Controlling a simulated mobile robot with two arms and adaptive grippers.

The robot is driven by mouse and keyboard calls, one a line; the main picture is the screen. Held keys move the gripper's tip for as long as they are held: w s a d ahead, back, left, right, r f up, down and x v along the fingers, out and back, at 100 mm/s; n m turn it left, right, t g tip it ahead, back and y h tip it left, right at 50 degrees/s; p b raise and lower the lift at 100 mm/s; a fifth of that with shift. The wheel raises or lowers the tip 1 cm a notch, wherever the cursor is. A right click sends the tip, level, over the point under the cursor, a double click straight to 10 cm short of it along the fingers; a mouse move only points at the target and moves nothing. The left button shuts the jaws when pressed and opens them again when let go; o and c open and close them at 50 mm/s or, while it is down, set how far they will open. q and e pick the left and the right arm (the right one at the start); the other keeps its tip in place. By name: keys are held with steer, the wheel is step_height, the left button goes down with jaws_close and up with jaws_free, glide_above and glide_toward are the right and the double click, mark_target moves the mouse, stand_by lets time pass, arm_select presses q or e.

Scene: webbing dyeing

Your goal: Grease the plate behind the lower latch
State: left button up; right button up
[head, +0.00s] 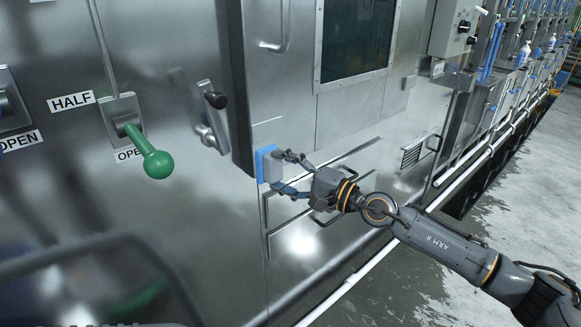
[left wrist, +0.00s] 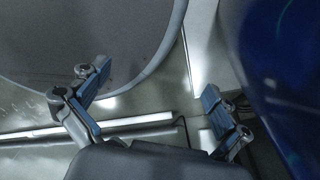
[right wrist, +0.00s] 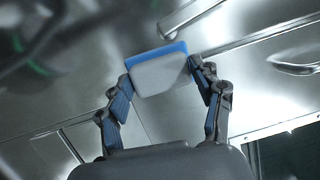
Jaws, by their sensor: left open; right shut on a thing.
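My right gripper (head: 279,171) is shut on a pale grey block with a blue pad (head: 262,164). The block (right wrist: 162,75) sits between both fingertips in the right wrist view, its blue side facing away from my wrist. It is close to the steel front; I cannot tell if it touches. I see no grease on that plate. My left gripper (left wrist: 155,88) is open and empty in the left wrist view.
A green ball-ended lever (head: 157,164) sticks out at the left, by HALF and OPEN labels. A dark vertical door edge (head: 238,90) lies between latch and block. Bar handles and a control box (head: 454,27) are on the right. Wet floor (head: 500,190) is open at right.

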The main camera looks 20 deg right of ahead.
mark_target(273, 147)
steer(key=shift+m+t+h, duration=0.3)
steer(key=shift+t, duration=0.4)
steer(key=shift+w+d+r+b, duration=0.2)
steer(key=shift+w+r, duration=0.25)
steer(key=shift+w, duration=0.45)
steer(key=shift+w+d+r+b, duration=0.1)
steer(key=shift+w+r+b, duration=0.25)
steer(key=shift+w, duration=0.55)
steer(key=shift+w+d+r+b, duration=0.15)
steer(key=shift+w+r, duration=0.35)
steer(key=shift+w, duration=0.4)
arm_select(q)
steer(key=shift+w+a+f, duration=0.25)
steer(key=shift+f, duration=0.3)
steer(key=shift+w+a+f, duration=0.2)
steer(key=shift+a+f, duration=0.05)
steer(key=shift+f, duration=0.3)
arm_select(e)
steer(key=shift+w+a, duration=0.3)
steer(key=shift+w, duration=0.35)
arm_select(q)
steer(key=shift+a+f+b, duration=0.1)
steer(key=shift+a+b, duration=0.05)
steer(key=shift+b, duration=0.15)
arm_select(e)
steer(key=shift+w, duration=0.1)
